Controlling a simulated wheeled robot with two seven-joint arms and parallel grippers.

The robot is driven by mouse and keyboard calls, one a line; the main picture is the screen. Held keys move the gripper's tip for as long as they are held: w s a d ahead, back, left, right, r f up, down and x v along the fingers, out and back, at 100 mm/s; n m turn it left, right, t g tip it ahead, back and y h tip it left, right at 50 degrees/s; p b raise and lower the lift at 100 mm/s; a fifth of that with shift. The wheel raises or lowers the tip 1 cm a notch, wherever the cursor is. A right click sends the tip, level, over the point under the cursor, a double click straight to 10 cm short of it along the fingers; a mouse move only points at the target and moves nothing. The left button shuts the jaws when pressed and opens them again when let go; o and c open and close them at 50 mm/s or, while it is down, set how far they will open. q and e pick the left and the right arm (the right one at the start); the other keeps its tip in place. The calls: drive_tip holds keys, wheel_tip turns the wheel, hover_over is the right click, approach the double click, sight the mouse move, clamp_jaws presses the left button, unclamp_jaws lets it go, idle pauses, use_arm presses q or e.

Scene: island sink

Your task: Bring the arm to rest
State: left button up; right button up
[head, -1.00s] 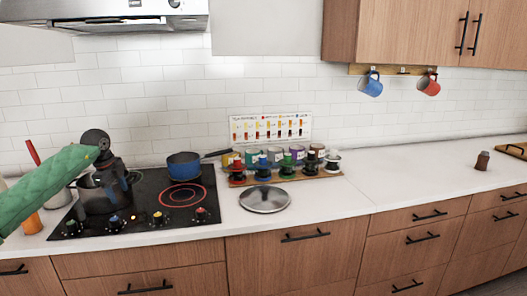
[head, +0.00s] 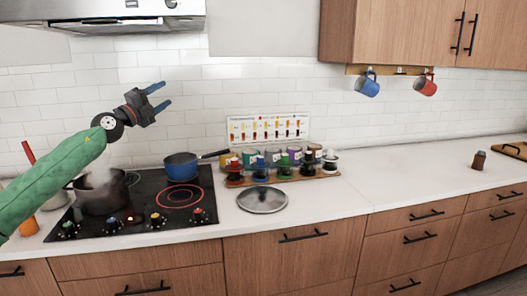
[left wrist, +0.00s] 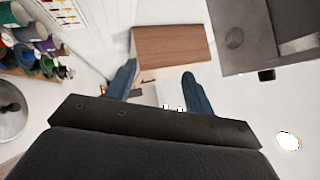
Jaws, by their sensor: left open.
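My left arm, in a green sleeve, reaches in from the left of the head view. My left gripper (head: 158,97) is raised in front of the white tiled wall, above the stove. Its two blue fingers are spread apart and nothing is between them. The open fingers also show in the left wrist view (left wrist: 163,90), with a wooden cabinet and white surfaces beyond them. My right gripper is in neither view.
A steaming dark pot (head: 101,195) and a blue pan (head: 181,167) stand on the black cooktop (head: 146,204). A pot lid (head: 262,200) lies on the counter beside a rack of colored jars (head: 285,180). The range hood (head: 95,17) hangs above. The counter's right side (head: 415,185) is mostly clear.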

use_arm(q)
drive_tip(key=s+d+r+n+t+y, duration=0.1)
drive_tip(key=s+r+n+t+y, duration=0.55)
drive_tip(key=n+t+y, duration=0.35)
drive_tip(key=s+d+f+n+g+y, duration=0.2)
drive_tip(key=s+d+f+n+g, duration=0.25)
drive_tip(key=f, duration=0.95)
drive_tip(key=s+d+f+n+g+y, duration=0.15)
drive_tip(key=s+f+n+g, duration=0.4)
drive_tip(key=f, duration=0.75)
drive_tip(key=s+d+f+n+g+y, duration=0.2)
drive_tip(key=s+d+f+g, duration=0.35)
drive_tip(key=f, duration=0.85)
drive_tip(key=s+d+f+n+g+h, duration=0.1)
drive_tip(key=s+d+f+g, duration=0.1)
drive_tip(key=s+f, duration=0.9)
drive_tip(key=s+d+f+n+g+h+p, duration=0.1)
drive_tip(key=s+f+g, duration=0.3)
drive_tip(key=s+f, duration=0.7)
drive_tip(key=s+d+f+n+g+h, duration=0.1)
drive_tip(key=s+d+f+g+h, duration=0.1)
drive_tip(key=s+f, duration=0.9)
drive_tip(key=s+d+g, duration=0.1)
drive_tip(key=s, duration=0.8)
drive_tip(key=shift+g, duration=0.35)
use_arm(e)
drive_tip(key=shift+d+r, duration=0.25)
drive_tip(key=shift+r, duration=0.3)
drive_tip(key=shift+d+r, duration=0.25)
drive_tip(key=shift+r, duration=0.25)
